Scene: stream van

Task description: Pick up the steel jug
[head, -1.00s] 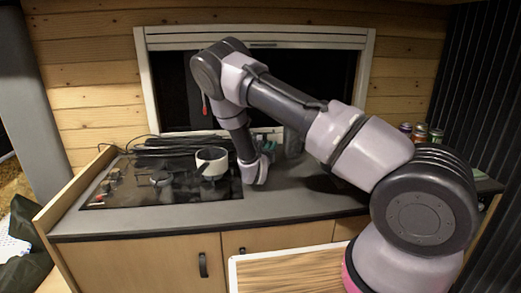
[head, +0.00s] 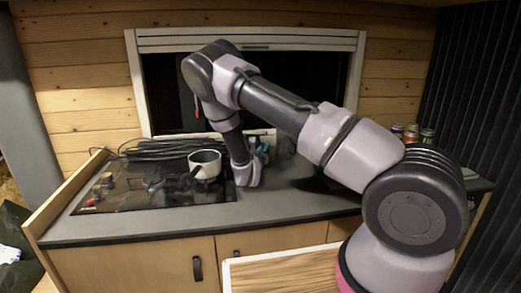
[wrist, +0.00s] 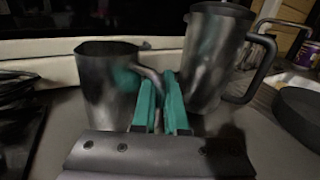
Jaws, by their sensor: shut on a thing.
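The steel jug (wrist: 105,88) stands upright at the left of the wrist view, with its handle curving toward my gripper. My gripper (wrist: 160,88) has teal fingers closed on this handle, beside the jug's body. In the head view the teal of my gripper (head: 262,151) shows at the counter's back, behind my arm's end. The jug is mostly hidden there by my arm. I cannot tell whether its base touches the counter.
A taller steel vessel (wrist: 213,58) with a black handle stands close on the right. A dark round pan (wrist: 300,113) is farther right. A light saucepan (head: 205,163) sits on the black hob (head: 130,190) at left. Several cans (head: 411,133) stand at the back right.

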